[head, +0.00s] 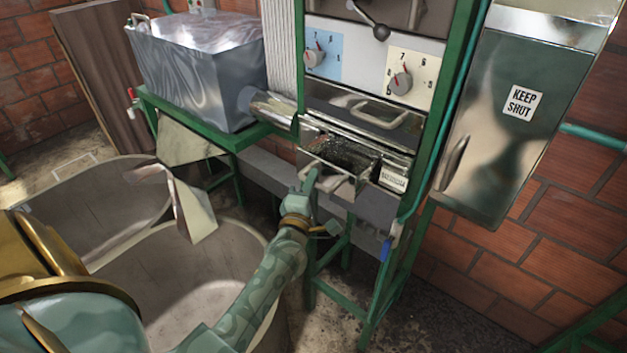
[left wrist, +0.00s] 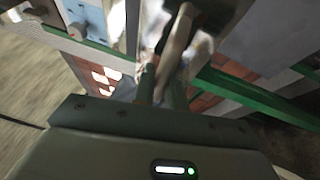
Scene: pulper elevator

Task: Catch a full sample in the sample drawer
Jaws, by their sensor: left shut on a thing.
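The sample drawer (head: 393,180) sits below the dial panel in the green-framed machine and is pulled out, with a small label on its front. Dark, glossy, lumpy material (head: 345,153) shows inside; how full it is I cannot tell. My left gripper (head: 312,180) is at the left part of the drawer's front, shut on the drawer handle (head: 332,170). In the left wrist view, the pale handle (left wrist: 178,38) runs down between the fingers of the left gripper (left wrist: 163,88). The fingers partly hide it. My right gripper is not in view.
Above the drawer are a fixed pale handle (head: 378,112), two dials (head: 401,83) and a black-knobbed lever (head: 381,32). A metal "KEEP SHUT" door (head: 490,130) is at right. A metal tank (head: 200,80) stands left on a green stand. Large round tubs (head: 190,290) fill the lower left.

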